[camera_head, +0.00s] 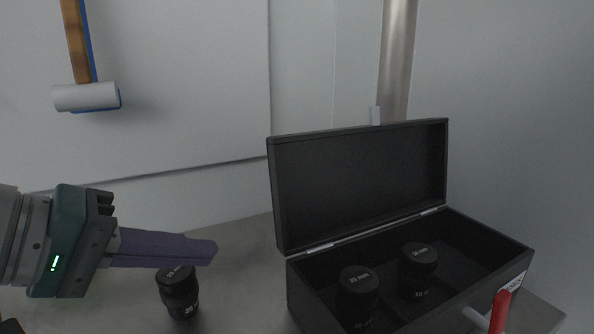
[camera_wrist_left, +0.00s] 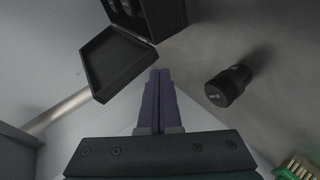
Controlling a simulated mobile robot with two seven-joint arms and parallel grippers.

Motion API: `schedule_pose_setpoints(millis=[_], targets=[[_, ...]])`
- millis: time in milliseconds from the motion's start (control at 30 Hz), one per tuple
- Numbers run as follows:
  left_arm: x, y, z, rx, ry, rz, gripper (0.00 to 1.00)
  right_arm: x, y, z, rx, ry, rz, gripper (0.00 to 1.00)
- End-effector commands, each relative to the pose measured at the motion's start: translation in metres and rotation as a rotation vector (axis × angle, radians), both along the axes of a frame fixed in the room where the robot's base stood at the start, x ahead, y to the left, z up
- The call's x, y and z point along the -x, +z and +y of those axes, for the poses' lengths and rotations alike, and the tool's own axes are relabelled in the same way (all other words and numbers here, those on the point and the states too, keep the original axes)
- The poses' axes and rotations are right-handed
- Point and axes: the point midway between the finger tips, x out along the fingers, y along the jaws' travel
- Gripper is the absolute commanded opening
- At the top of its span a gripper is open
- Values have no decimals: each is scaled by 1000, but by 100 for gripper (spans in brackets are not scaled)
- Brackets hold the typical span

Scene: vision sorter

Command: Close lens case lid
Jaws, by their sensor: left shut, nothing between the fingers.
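The black lens case (camera_head: 302,294) stands on the grey table at the right, with its lid (camera_head: 360,180) raised upright along the back edge. Two black lenses stand inside, a front one (camera_head: 359,284) and a rear one (camera_head: 418,262). A third black lens (camera_head: 179,295) stands on the table left of the case. My left gripper (camera_head: 214,252) is shut and empty, left of the lid and apart from it. In the left wrist view its purple fingers (camera_wrist_left: 160,76) point toward the table between the lid (camera_wrist_left: 114,62) and the loose lens (camera_wrist_left: 228,86). My right gripper is not in view.
A red-tipped object (camera_head: 500,311) shows before the case's right front. A green brush (camera_wrist_left: 296,168) shows in the left wrist view.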

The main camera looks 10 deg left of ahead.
Motion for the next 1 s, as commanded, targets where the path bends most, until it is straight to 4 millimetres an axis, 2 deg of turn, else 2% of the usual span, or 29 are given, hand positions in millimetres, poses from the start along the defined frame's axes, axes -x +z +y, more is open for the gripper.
schedule_pose_setpoints(millis=[33,133,200,333,533,900,967,1000], targets=[[-21,3,8,120,52,-27,0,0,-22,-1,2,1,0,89],[-52,36,24,377,133,-63,0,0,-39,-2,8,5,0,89],[-64,56,35,511,167,-80,0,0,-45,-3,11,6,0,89],[-75,77,43,632,191,-90,0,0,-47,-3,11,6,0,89],[-93,80,31,645,190,-90,0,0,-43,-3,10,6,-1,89],[-149,74,-9,639,189,-89,0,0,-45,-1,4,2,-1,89],[-156,74,-14,640,189,-90,0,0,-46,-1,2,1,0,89],[-152,77,-18,637,188,-88,0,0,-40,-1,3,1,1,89]])
